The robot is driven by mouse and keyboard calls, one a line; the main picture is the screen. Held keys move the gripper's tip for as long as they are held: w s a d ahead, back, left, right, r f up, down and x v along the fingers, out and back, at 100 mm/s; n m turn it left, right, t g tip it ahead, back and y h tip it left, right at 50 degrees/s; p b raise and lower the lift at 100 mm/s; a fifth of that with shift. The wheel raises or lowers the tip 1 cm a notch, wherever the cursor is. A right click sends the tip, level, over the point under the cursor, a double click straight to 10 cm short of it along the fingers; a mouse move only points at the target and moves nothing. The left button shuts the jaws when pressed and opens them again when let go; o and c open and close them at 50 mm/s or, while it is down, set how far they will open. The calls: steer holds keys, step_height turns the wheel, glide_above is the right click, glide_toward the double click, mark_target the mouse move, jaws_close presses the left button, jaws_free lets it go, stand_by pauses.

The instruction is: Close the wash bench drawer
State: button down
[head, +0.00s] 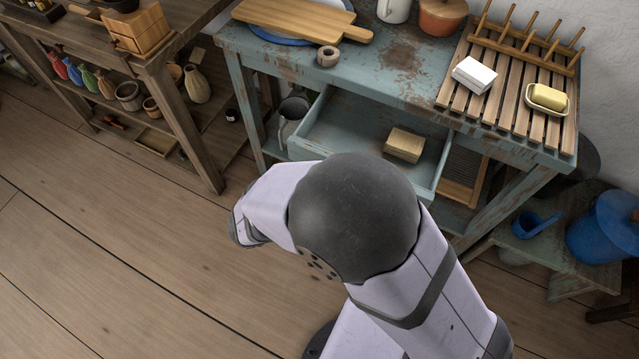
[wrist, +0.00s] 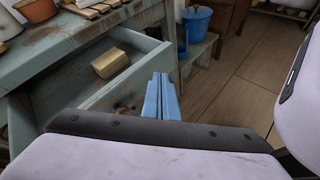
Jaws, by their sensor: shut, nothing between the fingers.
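The wash bench (head: 300,65) is a worn blue-green table. Its drawer (head: 345,128) is pulled open, and a tan block (head: 404,145) lies inside toward the right. In the wrist view the open drawer (wrist: 128,80) shows its front wall and the same block (wrist: 110,62). My gripper (wrist: 160,78) has blue fingers, shut together and empty. It is by the outer side of the drawer front, near one end of it; I cannot tell whether it touches. In the head view my arm hides the gripper and part of the drawer front.
A slatted rack (head: 510,85) with a white block and a yellow soap dish, a cutting board (head: 300,18) and a pot (head: 441,14) stand on the bench. A metal jug (head: 293,112) is under it. A blue bucket (head: 600,228) stands at right. The floor in front is clear.

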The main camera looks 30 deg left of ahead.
steer(key=s+a+f+n+t+y+b, duration=0.3)
steer(key=s+a+n+t+y, duration=0.15)
steer(key=a+n, duration=0.2)
steer(key=s+a+f+n+t+y+b, duration=0.2)
steer(key=s+a+n+t+y, duration=0.2)
steer(key=s+a+n, duration=0.3)
steer(key=w+a+m, duration=0.1)
steer(key=w, duration=1.4)
steer(key=shift+m, duration=0.25)
steer(key=b, duration=0.2)
glide_toward(352, 118)
steer(key=w+r, duration=0.1)
steer(key=w, duration=0.1)
steer(key=w+r, duration=0.1)
steer(key=w, duration=0.2)
steer(key=w+r, duration=0.1)
steer(key=w, duration=0.2)
steer(key=shift+w+d+r, duration=0.1)
steer(key=shift+w+r, duration=0.1)
steer(key=shift+w, duration=0.6)
steer(key=shift+w+r, duration=0.1)
steer(key=shift+r, duration=0.2)
